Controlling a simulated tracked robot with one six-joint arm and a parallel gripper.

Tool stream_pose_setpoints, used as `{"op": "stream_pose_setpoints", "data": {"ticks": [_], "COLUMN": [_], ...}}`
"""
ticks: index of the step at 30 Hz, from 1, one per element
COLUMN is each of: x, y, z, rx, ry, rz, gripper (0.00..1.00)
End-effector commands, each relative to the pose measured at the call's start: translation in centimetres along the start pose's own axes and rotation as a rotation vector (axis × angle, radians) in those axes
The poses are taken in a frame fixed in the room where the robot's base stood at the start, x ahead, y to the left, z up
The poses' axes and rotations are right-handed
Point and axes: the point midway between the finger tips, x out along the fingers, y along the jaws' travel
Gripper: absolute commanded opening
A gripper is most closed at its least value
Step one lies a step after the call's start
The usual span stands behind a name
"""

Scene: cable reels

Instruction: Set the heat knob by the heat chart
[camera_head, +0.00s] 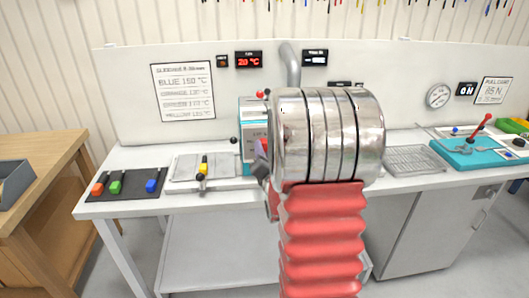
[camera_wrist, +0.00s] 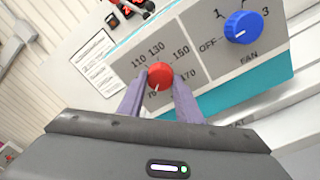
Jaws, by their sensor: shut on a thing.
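The heat chart (camera_head: 183,92) hangs on the back panel in the head view. Its top line reads BLUE 150 °C; smaller lines for orange, green and yellow are hard to read. In the wrist view the red heat knob (camera_wrist: 160,72) sits on a grey dial face with marks 110, 130, 150 and 170. Its white pointer line points down and slightly left, toward a partly hidden label. My gripper (camera_wrist: 160,92) has its two purple fingers shut on the knob's sides.
A blue fan knob (camera_wrist: 242,27) sits right of the red knob, its mark toward OFF. A red display (camera_head: 249,60) reads 20 °C. A teal tool with a red lever (camera_head: 478,132) stands on the right.

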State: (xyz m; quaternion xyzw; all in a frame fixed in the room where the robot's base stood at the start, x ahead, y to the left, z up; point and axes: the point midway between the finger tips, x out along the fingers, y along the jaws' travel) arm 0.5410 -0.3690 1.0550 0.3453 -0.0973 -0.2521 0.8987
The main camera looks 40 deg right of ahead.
Motion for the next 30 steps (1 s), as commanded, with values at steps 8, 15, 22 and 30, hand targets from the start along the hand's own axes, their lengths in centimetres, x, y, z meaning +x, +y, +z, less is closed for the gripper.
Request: {"op": "stream_pose_setpoints", "data": {"ticks": [8,15,22,30], "x": [-0.03,-0.05,-0.06,-0.07], "y": [-0.09,-0.12,-0.15,-0.16], "z": [-0.05,-0.1,-0.16,-0.22], "rx": [0.003,0.044,0.156,0.375], "ry": [0.001,0.0,-0.004,-0.012], "rz": [-0.002,-0.002,0.001,0.008], "gripper": [0.09,0.09,0.09,0.09]}}
